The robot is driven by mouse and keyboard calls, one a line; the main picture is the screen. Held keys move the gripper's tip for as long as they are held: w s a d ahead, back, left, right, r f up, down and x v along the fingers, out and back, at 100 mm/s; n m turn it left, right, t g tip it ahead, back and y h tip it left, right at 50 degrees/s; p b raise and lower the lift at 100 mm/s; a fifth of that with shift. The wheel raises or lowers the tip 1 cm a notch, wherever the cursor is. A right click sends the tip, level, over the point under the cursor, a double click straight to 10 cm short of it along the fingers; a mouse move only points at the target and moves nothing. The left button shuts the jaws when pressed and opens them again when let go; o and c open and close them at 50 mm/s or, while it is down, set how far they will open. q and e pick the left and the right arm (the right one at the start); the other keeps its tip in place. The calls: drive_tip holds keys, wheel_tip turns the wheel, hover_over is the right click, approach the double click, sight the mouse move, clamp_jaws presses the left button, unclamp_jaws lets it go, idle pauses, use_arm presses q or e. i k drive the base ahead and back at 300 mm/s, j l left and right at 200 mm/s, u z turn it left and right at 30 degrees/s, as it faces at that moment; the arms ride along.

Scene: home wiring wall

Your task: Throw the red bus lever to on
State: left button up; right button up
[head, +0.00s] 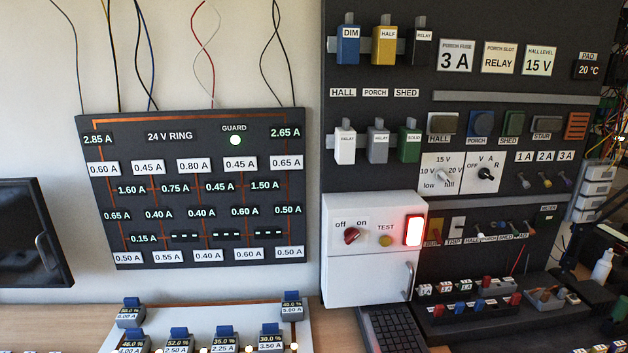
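The red bus lever (352,236) is on the front of a white box (370,280) at the lower left of the dark wall panel. The words "off" and "on" stand above it, off at the left and on at the right. The lever is small here and I cannot tell for sure which word it points to. A yellow TEST button (385,241) is to its right, and a red lamp (413,230) glows at the box's right edge. Neither of my grippers shows in the head view, and nothing touches the lever.
A 24 V RING board (190,190) with a green GUARD light hangs at the left. A black keyboard (390,330) lies below the box, and a rack with coloured parts (470,310) stands to its right. The space before the lever is clear.

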sight(436, 232)
drive_tip(key=i+z, duration=0.2)
drive_tip(key=z, duration=0.2)
drive_tip(key=i+z, duration=0.2)
drive_tip(key=z, duration=0.25)
